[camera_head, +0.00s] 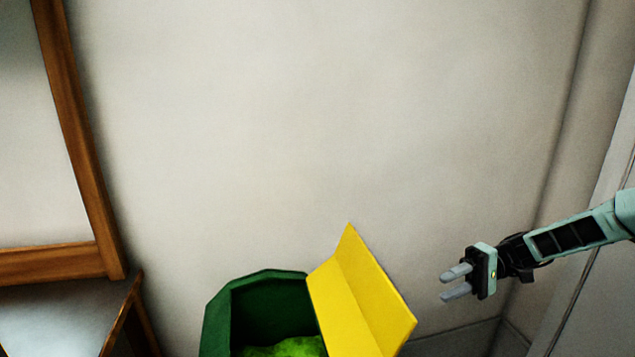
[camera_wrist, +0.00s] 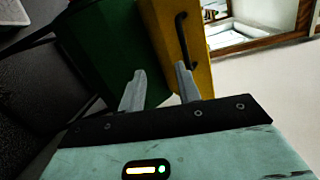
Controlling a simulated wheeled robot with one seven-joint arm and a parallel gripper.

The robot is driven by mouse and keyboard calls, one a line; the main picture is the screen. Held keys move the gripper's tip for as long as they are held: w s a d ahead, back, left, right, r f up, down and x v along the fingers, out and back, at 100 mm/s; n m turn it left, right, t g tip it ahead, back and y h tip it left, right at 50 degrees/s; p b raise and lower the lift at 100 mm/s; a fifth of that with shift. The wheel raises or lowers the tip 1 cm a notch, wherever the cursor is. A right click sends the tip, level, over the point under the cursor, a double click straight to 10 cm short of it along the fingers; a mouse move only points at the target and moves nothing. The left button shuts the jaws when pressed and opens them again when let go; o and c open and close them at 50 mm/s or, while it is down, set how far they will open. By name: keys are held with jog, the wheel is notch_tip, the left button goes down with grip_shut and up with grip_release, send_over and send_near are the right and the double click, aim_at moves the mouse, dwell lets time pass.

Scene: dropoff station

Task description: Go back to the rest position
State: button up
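My gripper (camera_head: 457,282) is at the right of the head view, held in the air to the right of a green bin. Its two grey fingers are apart with nothing between them. They also show in the wrist view (camera_wrist: 160,90), with a clear gap. My arm reaches in from the right edge of the head view.
The green bin (camera_head: 217,318) has an open yellow lid (camera_head: 362,300) leaning right, towards my gripper, and bright green stuff (camera_head: 285,348) inside. A wood-framed mirror or window (camera_head: 85,150) and a table (camera_head: 60,318) stand left. A plain wall (camera_head: 330,120) is behind.

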jog(key=s+a+h, duration=0.3)
jog(key=s+h, duration=0.5)
jog(key=h, duration=0.1)
jog(key=s+d+r+m+t+h, duration=0.2)
jog(key=s+d+r+t+h, duration=0.4)
jog(key=s+r, duration=0.25)
jog(key=s+a+r+n, duration=0.1)
jog(key=s+a+n, duration=0.3)
jog(key=a, duration=0.6)
jog(key=s+a+r+n+g+p, duration=0.1)
jog(key=s+a+r+n, duration=0.1)
jog(key=s+a, duration=0.7)
jog(key=shift+s+a+n+p, duration=0.15)
jog(key=shift+a+n+p, duration=0.2)
jog(key=shift+n, duration=0.55)
